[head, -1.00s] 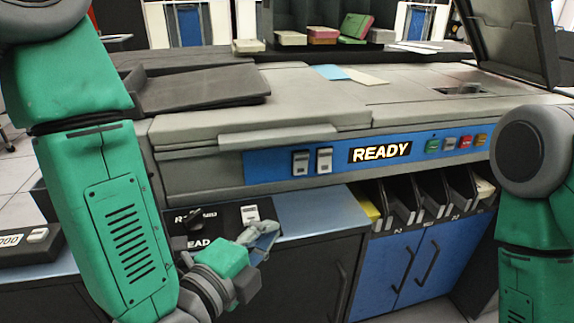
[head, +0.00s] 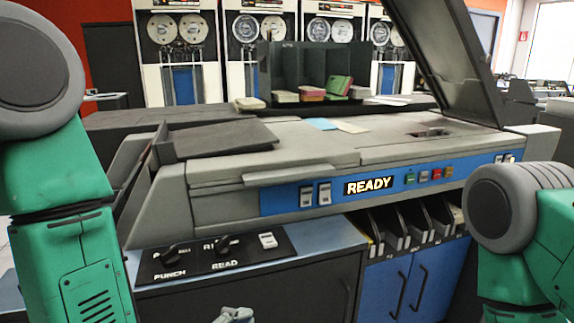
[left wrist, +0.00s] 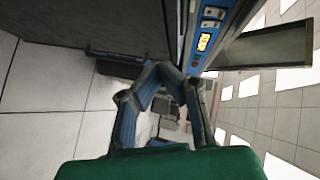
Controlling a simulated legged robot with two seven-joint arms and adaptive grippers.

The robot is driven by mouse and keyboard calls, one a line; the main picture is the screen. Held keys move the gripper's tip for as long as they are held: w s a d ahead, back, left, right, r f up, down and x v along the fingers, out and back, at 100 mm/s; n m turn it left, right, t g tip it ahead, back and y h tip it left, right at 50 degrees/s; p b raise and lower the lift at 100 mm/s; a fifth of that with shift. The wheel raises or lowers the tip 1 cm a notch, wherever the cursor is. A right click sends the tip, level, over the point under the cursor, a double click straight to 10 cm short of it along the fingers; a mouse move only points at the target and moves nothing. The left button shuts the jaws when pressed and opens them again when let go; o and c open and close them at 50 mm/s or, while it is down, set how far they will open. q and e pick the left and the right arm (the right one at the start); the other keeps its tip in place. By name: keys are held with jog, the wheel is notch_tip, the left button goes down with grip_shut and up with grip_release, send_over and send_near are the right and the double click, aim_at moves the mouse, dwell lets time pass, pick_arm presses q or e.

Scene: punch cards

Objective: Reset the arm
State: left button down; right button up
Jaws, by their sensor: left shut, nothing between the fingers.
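My left gripper (head: 236,314) shows only its tip at the bottom edge of the head view, in front of the dark cabinet and below the knob panel. In the left wrist view its blue-grey fingers (left wrist: 157,72) come together at their tips, shut with nothing between them. My left arm stands along the left side of the head view. My right arm shows at the right edge, and its gripper is out of view. The grey card machine (head: 290,150) has a blue front strip with a lit READY sign (head: 369,186).
A panel with PUNCH and READ knobs (head: 215,252) lies on the machine's lower left ledge. Open card slots (head: 415,225) sit above blue cabinet doors (head: 412,283). A raised lid (head: 445,60) stands at the right. Card stacks (head: 311,93) lie in a dark rack behind.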

pick_arm(q)
jog(key=s+a+f+n+g+y+p, duration=0.45)
jog(key=s+a+f+n+g, duration=0.2)
jog(key=a+f+n, duration=0.35)
jog(key=s+a+f+n+g+y+p, duration=0.1)
jog(key=s+a+f+n+g+p, duration=0.1)
jog(key=s+a, duration=0.4)
jog(key=s+a+f+n+g+y+p, duration=0.1)
jog(key=s+a+f+n+g, duration=0.3)
jog(key=s, duration=0.5)
jog(key=a+f+n+p, duration=0.1)
jog(key=a+n, duration=0.1)
jog(key=n, duration=0.1)
jog(key=shift+s+n, duration=0.3)
jog(key=shift+s, duration=0.05)
pick_arm(e)
notch_tip(320, 180, up, 9)
jog(key=a, duration=0.1)
jog(key=shift+r, duration=0.2)
pick_arm(q)
jog(key=shift+w+d+r+g+y, duration=0.1)
jog(key=shift+d+g+y, duration=0.15)
jog(key=shift+y, duration=0.1)
pick_arm(e)
jog(key=shift+d+f, duration=0.1)
jog(key=shift+d, duration=0.2)
pick_arm(q)
jog(key=shift+a, duration=0.25)
pick_arm(e)
jog(key=shift+a, duration=0.25)
